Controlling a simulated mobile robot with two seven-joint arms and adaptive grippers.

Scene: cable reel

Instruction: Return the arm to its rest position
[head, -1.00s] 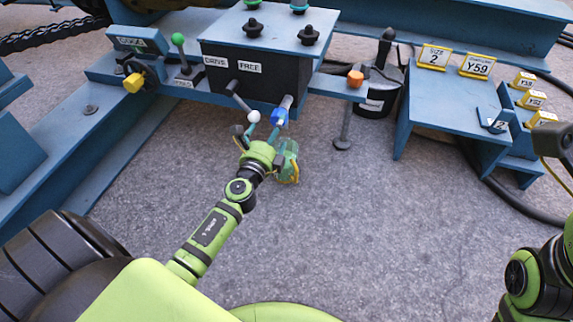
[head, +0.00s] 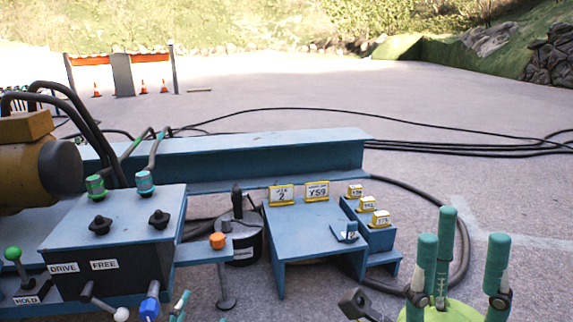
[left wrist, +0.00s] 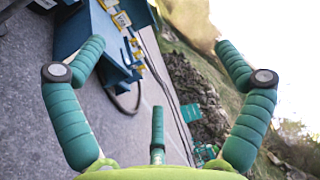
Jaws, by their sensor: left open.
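In the head view my left gripper (head: 180,306) shows only as teal fingertips at the bottom edge. They are right of the blue-tipped lever (head: 150,304) and appear apart from it; the rest of that arm is out of the frame. In the left wrist view the left gripper (left wrist: 160,50) has its teal fingers spread wide, with nothing between them. My right gripper (head: 464,255) is at the lower right of the head view, its teal fingers upright, spread and empty. Most of its arm is out of the frame.
The blue control box (head: 105,262) with DRIVE and FREE labels stands at lower left. An orange knob (head: 217,240) sits on a bracket beside it. A blue table (head: 310,230) carries yellow signs. Black cables (head: 470,150) lie behind. Open paved ground (head: 330,95) extends beyond.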

